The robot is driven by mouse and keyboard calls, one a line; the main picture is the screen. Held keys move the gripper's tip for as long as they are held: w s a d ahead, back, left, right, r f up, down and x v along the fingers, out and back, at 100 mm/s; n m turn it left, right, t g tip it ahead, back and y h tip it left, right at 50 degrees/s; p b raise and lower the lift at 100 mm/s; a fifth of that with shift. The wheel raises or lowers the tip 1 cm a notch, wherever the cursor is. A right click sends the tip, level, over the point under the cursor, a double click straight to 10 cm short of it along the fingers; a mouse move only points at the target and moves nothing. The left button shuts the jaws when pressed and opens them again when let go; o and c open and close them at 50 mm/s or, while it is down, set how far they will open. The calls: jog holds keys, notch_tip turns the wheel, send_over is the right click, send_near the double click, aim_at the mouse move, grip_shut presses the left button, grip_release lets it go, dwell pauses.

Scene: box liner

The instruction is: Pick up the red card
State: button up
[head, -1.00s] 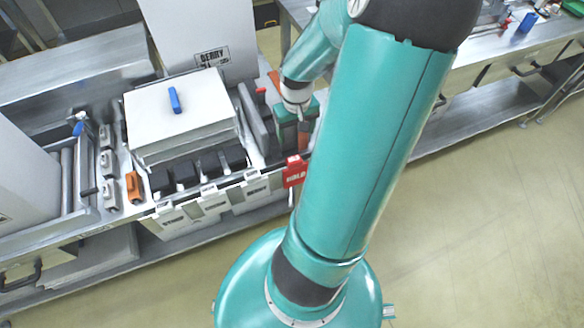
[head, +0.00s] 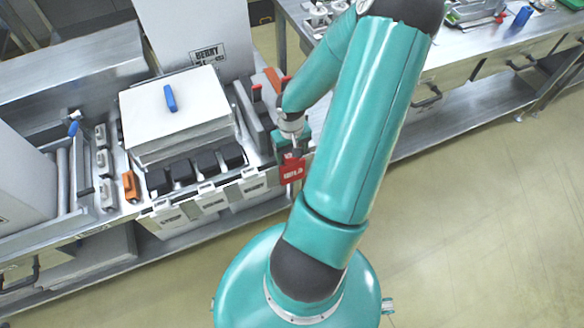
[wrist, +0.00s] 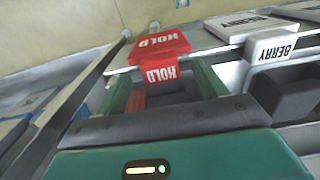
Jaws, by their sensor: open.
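The red card (head: 293,171), lettered HOLD, hangs at the front edge of the counter, right of the white labelled cards. In the wrist view the red card (wrist: 160,45) shows a wide face and a smaller folded tab that also reads HOLD. My gripper (wrist: 162,78) is open, with its two green fingers pointing at the card and the tab appearing between their tips. I cannot tell whether the fingers touch it. In the head view my gripper (head: 297,150) is just above the card and partly hidden by my arm.
White BERRY cards (wrist: 250,24) sit just right of the red card. A stack of white sheets (head: 175,112) with a blue handle lies on the counter, behind dark blocks (head: 195,166). An orange clip (head: 131,186) lies at left. The floor in front is clear.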

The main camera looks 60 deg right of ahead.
jog(key=shift+f, duration=0.65)
jog(key=c, duration=1.3)
